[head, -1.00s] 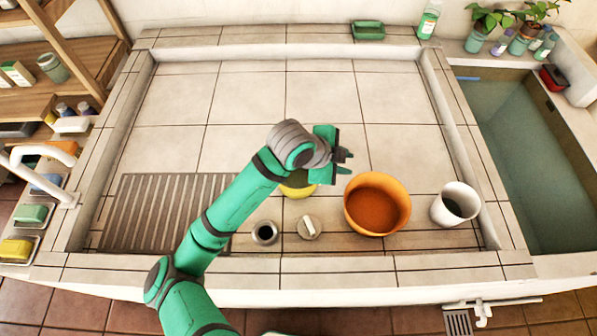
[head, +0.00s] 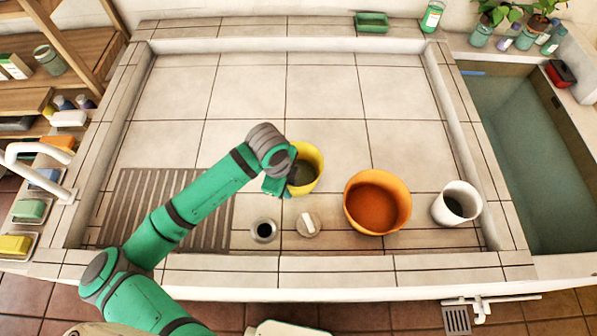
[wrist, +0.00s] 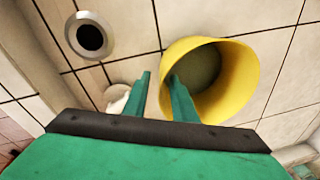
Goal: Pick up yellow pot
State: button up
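The yellow pot (head: 319,172) stands upright on the tiled basin floor, left of the orange pot. My gripper (head: 287,189) is at its left side, and my wrist hides part of that side. In the wrist view the yellow pot (wrist: 243,85) opens toward the camera, with a dark inside. My gripper (wrist: 159,77) has its two green fingers parted there. The left finger shows outside the pot and the right finger overlaps its opening, with the near wall between them. I cannot tell whether either finger touches the wall.
An orange pot (head: 352,208) and a white cup (head: 470,204) stand to the right. A drain hole (head: 264,231) and a round stopper (head: 309,225) lie in front. A slatted rack (head: 135,205) is at the left. The back of the basin is clear.

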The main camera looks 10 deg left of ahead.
aim_at(294, 194)
jog(key=shift+w+d+f, duration=0.1)
jog(key=shift+w+f, duration=0.05)
jog(key=shift+f, duration=0.7)
jog(key=shift+w+d+f, duration=0.15)
jog(key=shift+f, duration=0.7)
jog(key=shift+w+d+f, duration=0.1)
jog(key=shift+w+f, duration=0.05)
jog(key=shift+f, duration=0.7)
grip_shut()
